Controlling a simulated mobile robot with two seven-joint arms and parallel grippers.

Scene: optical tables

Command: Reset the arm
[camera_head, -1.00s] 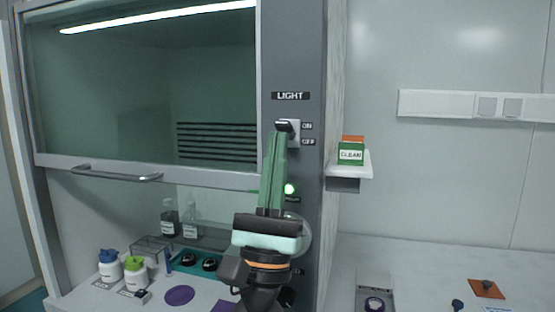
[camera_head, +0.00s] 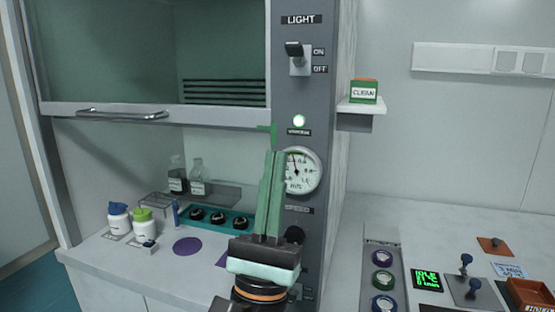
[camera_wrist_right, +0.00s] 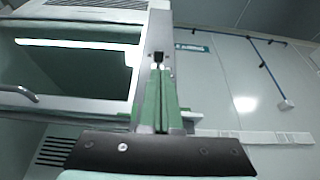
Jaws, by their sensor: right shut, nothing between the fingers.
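My right gripper (camera_head: 273,152) stands upright in front of the cabinet's dark grey control post, with its green fingers shut and empty. Its tips are below the light switch (camera_head: 299,62), apart from it, and just left of the round pressure gauge (camera_head: 302,171). The switch's black lever sits at the upper end, level with the ON label. The shut fingers (camera_wrist_right: 161,72) also show in the right wrist view, with the switch's dark lever beyond their tips. My left gripper is not in view.
The fume cabinet's sash handle (camera_head: 122,115) is at left. White bottles (camera_head: 119,219) stand on the worktop below. A small shelf (camera_head: 361,107) holds a CLEAN box (camera_head: 363,91). At lower right are a panel of round knobs (camera_head: 383,257) and a green display (camera_head: 427,279).

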